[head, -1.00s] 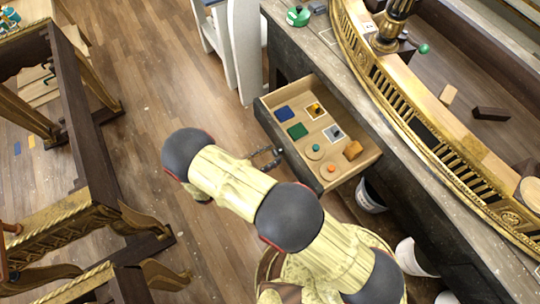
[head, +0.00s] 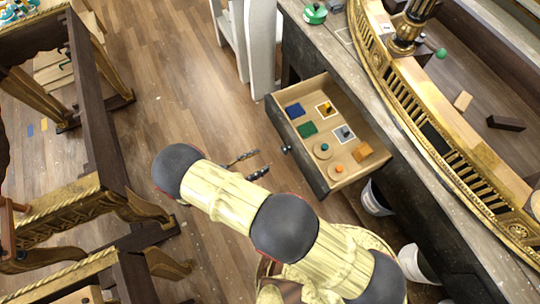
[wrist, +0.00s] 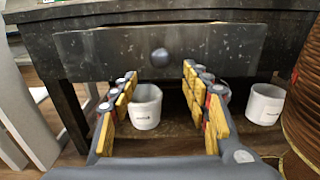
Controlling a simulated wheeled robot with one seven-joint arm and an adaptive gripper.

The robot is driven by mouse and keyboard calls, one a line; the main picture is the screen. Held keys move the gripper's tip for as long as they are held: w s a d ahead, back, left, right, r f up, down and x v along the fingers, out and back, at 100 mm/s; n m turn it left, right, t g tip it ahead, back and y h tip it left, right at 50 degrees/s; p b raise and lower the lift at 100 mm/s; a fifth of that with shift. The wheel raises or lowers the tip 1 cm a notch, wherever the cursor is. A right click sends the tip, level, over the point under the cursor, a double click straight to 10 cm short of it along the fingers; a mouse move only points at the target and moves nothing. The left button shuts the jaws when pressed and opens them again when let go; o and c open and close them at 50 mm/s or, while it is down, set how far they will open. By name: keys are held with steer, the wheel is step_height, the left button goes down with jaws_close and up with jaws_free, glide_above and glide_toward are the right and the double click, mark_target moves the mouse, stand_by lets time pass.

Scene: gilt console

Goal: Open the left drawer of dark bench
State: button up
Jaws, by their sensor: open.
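The left drawer (head: 318,187) of the dark bench (head: 408,172) stands pulled out, with its inside and contents in sight in the head view. Its dark front (wrist: 218,50) faces me in the wrist view, with a round dark knob (wrist: 160,57) in the middle. The knob also shows at the drawer front in the head view (head: 286,149). My gripper (head: 250,162) is open and empty, a short way left of the knob and apart from it. In the wrist view its fingers (wrist: 160,76) are spread below and either side of the knob.
White buckets (wrist: 146,106) stand beneath the bench. A white chair (head: 258,50) stands beyond, and a gilt-legged table (head: 85,100) is at the left. The floor between is clear.

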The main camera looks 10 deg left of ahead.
steer(key=shift+v, duration=1.7)
